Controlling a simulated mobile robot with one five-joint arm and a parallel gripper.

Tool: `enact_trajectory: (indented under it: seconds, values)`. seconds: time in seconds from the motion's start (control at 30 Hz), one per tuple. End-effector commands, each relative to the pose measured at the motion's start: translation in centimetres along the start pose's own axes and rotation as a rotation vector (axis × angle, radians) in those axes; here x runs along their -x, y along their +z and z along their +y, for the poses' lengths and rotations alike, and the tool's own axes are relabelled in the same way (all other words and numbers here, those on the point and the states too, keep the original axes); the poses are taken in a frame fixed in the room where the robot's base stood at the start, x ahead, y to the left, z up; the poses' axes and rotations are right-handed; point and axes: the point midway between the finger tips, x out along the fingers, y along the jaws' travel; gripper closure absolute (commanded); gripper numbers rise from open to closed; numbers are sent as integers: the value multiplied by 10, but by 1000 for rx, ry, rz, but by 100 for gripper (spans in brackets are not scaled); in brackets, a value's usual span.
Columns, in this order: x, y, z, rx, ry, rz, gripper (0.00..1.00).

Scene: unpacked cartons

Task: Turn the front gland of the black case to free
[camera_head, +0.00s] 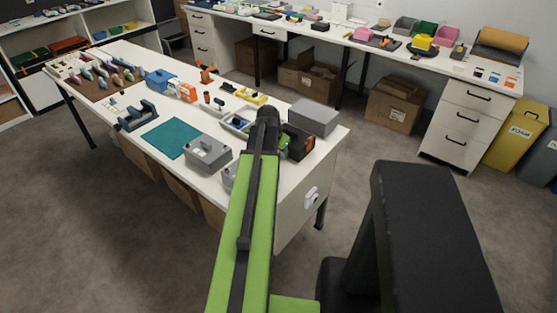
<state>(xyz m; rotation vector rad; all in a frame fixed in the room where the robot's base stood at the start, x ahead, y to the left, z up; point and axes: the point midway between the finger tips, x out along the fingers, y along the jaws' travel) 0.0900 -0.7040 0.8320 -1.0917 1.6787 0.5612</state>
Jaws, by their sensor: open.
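A black case (303,144) stands near the right end of the white table, just in front of a grey box. A small orange-brown patch shows on it. My green arm reaches over the table edge and hides the case's left part. My gripper (285,146) is at the left side of the case, partly hidden behind my arm's dark end. It is open; whether it touches the case I cannot tell. The front gland is too small or hidden to make out.
A grey box (314,117) stands close behind the case. A grey case with a handle (208,154) and a teal mat (172,138) lie left of my arm. A tray (237,122) and several small items stand farther back. The table's right edge is close to the case.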

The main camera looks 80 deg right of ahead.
Motion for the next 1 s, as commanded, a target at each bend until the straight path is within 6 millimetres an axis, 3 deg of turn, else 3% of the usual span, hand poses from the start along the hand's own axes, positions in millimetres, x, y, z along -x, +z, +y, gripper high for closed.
enact_trajectory:
  seconds: [0.27,0.6,1.0]
  values:
    - [-2,0,0,0,0,0,55]
    - [-2,0,-1,1,0,0,100]
    - [-3,0,-2,13,25,-2,100]
